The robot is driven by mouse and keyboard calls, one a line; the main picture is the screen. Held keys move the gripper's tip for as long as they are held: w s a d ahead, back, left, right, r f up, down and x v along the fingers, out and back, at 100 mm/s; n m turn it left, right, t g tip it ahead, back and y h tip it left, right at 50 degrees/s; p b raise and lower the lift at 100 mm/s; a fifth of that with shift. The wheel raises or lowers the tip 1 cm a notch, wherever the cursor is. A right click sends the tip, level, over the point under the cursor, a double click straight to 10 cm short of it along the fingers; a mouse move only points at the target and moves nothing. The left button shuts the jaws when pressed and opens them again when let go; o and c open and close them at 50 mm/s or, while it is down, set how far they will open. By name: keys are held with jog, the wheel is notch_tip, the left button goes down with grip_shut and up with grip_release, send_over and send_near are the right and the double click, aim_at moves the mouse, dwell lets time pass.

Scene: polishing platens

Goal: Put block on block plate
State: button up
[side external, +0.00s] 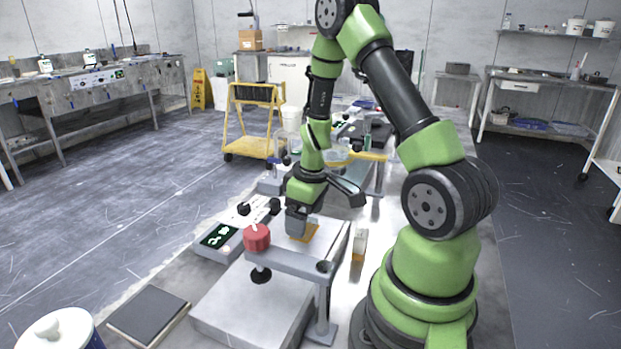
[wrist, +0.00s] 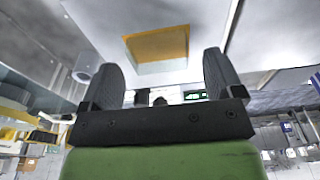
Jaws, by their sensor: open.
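An orange square piece with a pale rim (side external: 312,232) lies on the light grey platform, partly hidden by my gripper (side external: 298,226). In the wrist view the orange piece (wrist: 158,45) shows ahead of my gripper (wrist: 161,64), roughly centred between its two spread fingers. My gripper is open and points down over this piece; I cannot tell the exact gap between them. I cannot tell whether the piece is the block or the block plate. A flat dark square plate with light sides (side external: 148,314) lies at the front left, with nothing on it.
A grey bracket with a red knob (side external: 257,238) stands in front of the gripper. A control box with a green display (side external: 218,237) is to the left. A small amber-bottomed container (side external: 359,243) stands right of the platform. A white-lidded jar (side external: 62,330) is in the front corner.

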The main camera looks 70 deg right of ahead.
aim_at(312, 226)
notch_tip(312, 226, up, 10)
jog(key=s, duration=0.1)
jog(key=s+a+r+m+t+y, duration=0.1)
jog(key=s+a+r+m+t, duration=0.1)
jog(key=a+r, duration=0.5)
jog(key=s+a+r+m+t+y, duration=0.1)
jog(key=s+a+r+m+t, duration=0.1)
jog(key=s+a+r, duration=0.4)
jog(key=a+r+t, duration=0.1)
jog(key=a, duration=0.3)
jog(key=shift+a+t, duration=0.35)
jog(key=shift+t, duration=0.05)
jog(key=shift+c, duration=0.3)
